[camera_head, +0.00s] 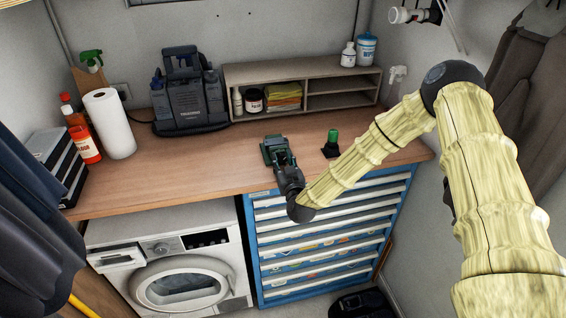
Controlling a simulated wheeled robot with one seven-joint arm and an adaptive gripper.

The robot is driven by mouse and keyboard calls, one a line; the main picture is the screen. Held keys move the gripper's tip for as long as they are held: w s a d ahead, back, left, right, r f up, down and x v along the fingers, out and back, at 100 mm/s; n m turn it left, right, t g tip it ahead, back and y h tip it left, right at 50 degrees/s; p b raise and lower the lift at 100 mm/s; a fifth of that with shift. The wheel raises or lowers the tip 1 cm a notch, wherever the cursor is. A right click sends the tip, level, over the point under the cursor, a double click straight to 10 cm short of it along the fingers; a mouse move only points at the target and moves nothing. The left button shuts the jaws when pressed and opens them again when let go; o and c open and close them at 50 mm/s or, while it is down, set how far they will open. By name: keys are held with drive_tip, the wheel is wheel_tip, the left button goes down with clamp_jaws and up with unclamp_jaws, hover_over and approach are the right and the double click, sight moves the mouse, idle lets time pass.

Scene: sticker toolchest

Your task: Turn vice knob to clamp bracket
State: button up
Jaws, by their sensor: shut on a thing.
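A small dark green vice (268,155) stands on the wooden worktop near its front edge, above the blue tool chest. My gripper (284,172) reaches in from the front right and is shut at the near end of the vice, where the knob is. The gripper covers the knob, so I cannot see the knob itself. The bracket cannot be made out; the vice jaws are small and partly hidden by my gripper.
A green-topped item on a dark base (332,143) stands right of the vice, close to my arm. A shelf unit (340,75) and a dark grey machine (185,98) stand behind. The worktop (190,175) left of the vice is clear. A washing machine (215,225) is below.

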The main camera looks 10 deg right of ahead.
drive_tip(key=shift+f+b, duration=0.15)
drive_tip(key=shift+b, duration=0.15)
drive_tip(key=m+b, duration=0.2)
drive_tip(key=b, duration=0.2)
drive_tip(key=shift+f+m, duration=0.15)
drive_tip(key=shift+m, duration=0.15)
drive_tip(key=m+b, duration=0.3)
drive_tip(key=b, duration=0.1)
drive_tip(key=shift+d, duration=0.1)
drive_tip(key=shift+r+m+b, duration=0.2)
drive_tip(key=shift+m+b, duration=0.7)
drive_tip(key=shift+b, duration=0.4)
drive_tip(key=shift+r, duration=0.1)
drive_tip(key=o, duration=1)
drive_tip(key=shift+o, duration=0.2)
drive_tip(key=shift+r+p, duration=0.1)
drive_tip(key=shift+p, duration=0.4)
